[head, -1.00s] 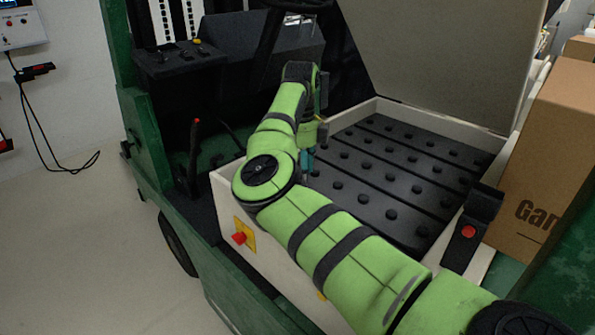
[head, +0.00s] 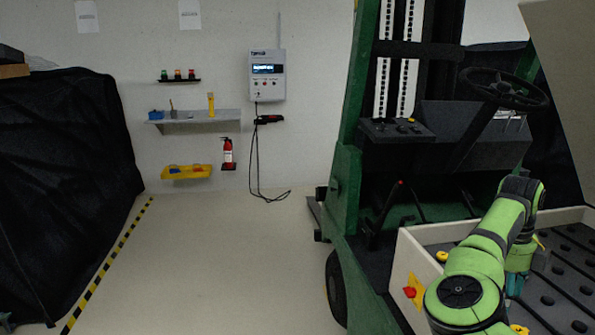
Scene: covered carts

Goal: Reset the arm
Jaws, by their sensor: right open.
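My right arm, green with black bands, reaches in from the lower right of the head view. My right gripper (head: 516,284) hangs down over the open battery box at the right, partly hidden by the arm. Its jaws are open, and I see nothing held in them. My left gripper is out of view.
The white-walled box (head: 411,262) holds a black battery (head: 541,299) with round caps; its lid (head: 563,60) stands raised. A green forklift (head: 346,190) is behind it. A black covered cart (head: 65,170) stands at left. The floor (head: 230,260) between is clear.

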